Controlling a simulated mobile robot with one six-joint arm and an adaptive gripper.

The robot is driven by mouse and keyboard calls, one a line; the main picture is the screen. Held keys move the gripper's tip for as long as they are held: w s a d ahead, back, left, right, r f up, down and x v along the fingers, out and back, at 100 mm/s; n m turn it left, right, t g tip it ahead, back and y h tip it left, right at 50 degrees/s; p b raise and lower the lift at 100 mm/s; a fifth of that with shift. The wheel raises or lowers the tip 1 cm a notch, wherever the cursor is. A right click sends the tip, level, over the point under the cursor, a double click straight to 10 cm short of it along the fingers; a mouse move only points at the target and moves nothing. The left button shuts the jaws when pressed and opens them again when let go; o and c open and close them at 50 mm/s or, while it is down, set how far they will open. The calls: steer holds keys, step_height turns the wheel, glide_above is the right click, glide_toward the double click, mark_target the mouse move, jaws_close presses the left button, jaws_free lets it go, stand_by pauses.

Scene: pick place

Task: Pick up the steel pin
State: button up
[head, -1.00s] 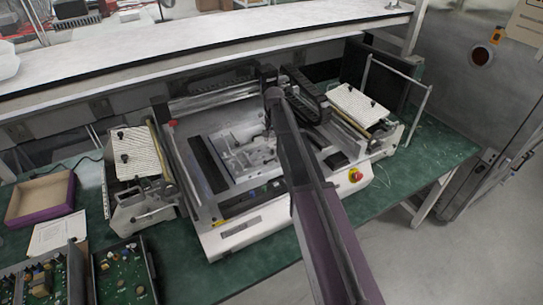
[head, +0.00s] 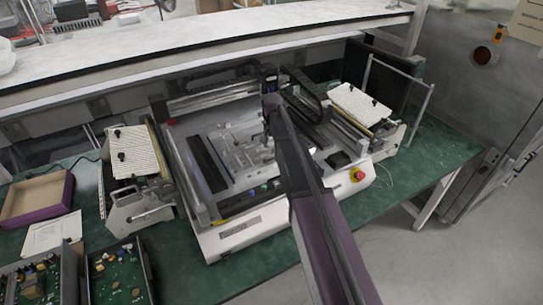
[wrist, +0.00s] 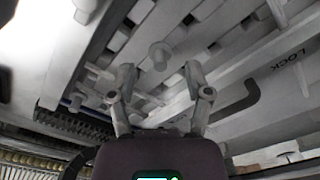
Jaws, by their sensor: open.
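A small grey pin-like piece with a rounded end (wrist: 160,54), likely the steel pin, shows in the wrist view just beyond the fingertips and between them in the picture. My gripper (wrist: 160,75) is open, its two fingers apart with nothing held between them. I cannot tell how far the piece is from the fingertips. In the head view my arm reaches over the benchtop machine and hides my gripper; I cannot make out the pin there.
The white machine (head: 241,241) stands on a green bench (head: 410,185), with grey blocks and rails around its work area. A red stop button (head: 357,175) is at its front right. A purple-edged box (head: 37,198) and circuit boards (head: 120,283) lie at left. A shelf runs behind.

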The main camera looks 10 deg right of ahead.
steer(key=shift+f+b, duration=0.75)
steer(key=shift+f, duration=0.3)
jaws_close()
